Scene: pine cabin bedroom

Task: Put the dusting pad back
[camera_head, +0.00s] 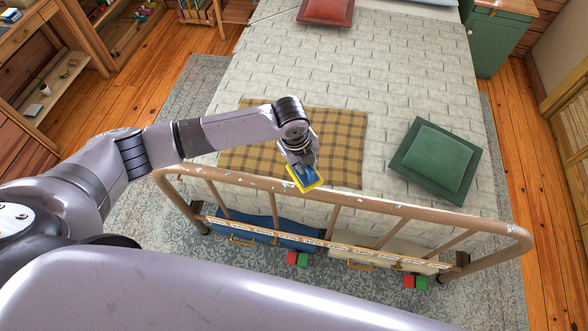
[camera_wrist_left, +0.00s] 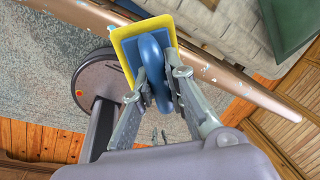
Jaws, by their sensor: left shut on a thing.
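The dusting pad (camera_head: 306,179) has a yellow pad and a blue back. In the left wrist view, the dusting pad (camera_wrist_left: 130,42) shows its blue handle between the two fingers. My left gripper (camera_head: 302,163) is shut on that handle and, in the left wrist view, my left gripper (camera_wrist_left: 158,78) covers part of it. In the head view the pad appears over the near edge of the bed, just beyond the footboard rail; its exact height is unclear. My right gripper is not in view.
The metal footboard (camera_head: 395,209) crosses in front of the bed. A plaid blanket (camera_head: 345,135), a green cushion (camera_head: 437,155) and a red cushion (camera_head: 325,11) lie on the bed. A blue case (camera_head: 265,227) and a cream case (camera_head: 375,249) show below the rail. Wooden shelves stand at left.

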